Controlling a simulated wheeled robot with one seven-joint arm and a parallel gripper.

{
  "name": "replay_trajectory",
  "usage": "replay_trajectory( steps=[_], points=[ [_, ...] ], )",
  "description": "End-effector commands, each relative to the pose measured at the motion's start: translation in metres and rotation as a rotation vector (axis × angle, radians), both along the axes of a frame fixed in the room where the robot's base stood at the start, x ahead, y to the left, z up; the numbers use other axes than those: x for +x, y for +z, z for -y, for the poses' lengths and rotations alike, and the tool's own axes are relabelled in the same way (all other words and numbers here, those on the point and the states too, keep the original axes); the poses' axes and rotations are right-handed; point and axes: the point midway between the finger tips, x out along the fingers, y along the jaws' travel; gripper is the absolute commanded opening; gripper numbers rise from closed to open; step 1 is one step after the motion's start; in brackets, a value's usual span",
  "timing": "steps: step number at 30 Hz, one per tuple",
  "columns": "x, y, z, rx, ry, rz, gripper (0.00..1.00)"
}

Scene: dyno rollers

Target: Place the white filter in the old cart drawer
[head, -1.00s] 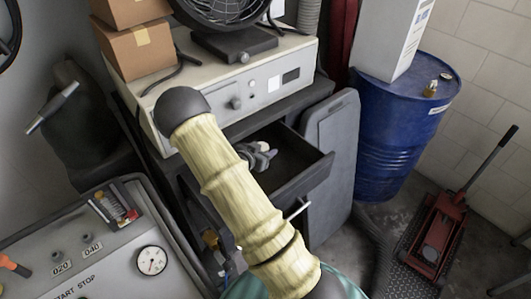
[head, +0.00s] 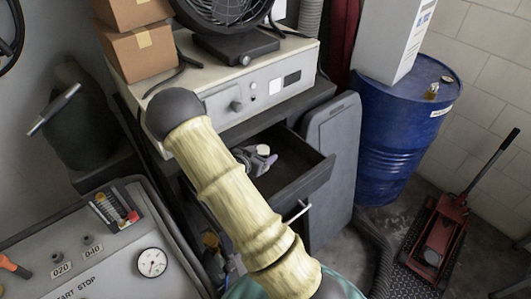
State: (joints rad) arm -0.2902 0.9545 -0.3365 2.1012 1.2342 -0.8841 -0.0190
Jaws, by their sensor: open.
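The cart drawer (head: 306,179) is pulled open, dark inside, with a bright handle on its front. My gripper (head: 263,162) shows only in part, as grey fingers inside or just over the drawer's left part. The rest of it is hidden behind my own arm. A small white round piece, which looks like the white filter (head: 263,150), shows right at the fingers. The fingers are open; I cannot tell whether they still touch it or whether it rests on the drawer bottom.
A cream machine (head: 256,88) with a fan (head: 222,18) stands on the cart above the drawer. Cardboard boxes (head: 140,48) are at its left. A blue drum (head: 405,130) and a red floor jack (head: 438,235) stand at right. The drawer's right part looks empty.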

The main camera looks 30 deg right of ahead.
Motion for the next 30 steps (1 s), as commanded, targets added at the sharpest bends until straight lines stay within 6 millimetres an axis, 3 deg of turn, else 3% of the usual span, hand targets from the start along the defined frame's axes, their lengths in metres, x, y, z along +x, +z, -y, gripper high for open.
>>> replay_trajectory(
  steps=[9,15,30],
  points=[
    [-0.025,0.024,-0.054,0.002,0.004,0.000,0.64],
    [-0.036,0.034,-0.076,0.001,0.002,0.000,0.64],
    [-0.038,0.036,-0.079,0.000,0.000,-0.001,0.64]
  ],
)
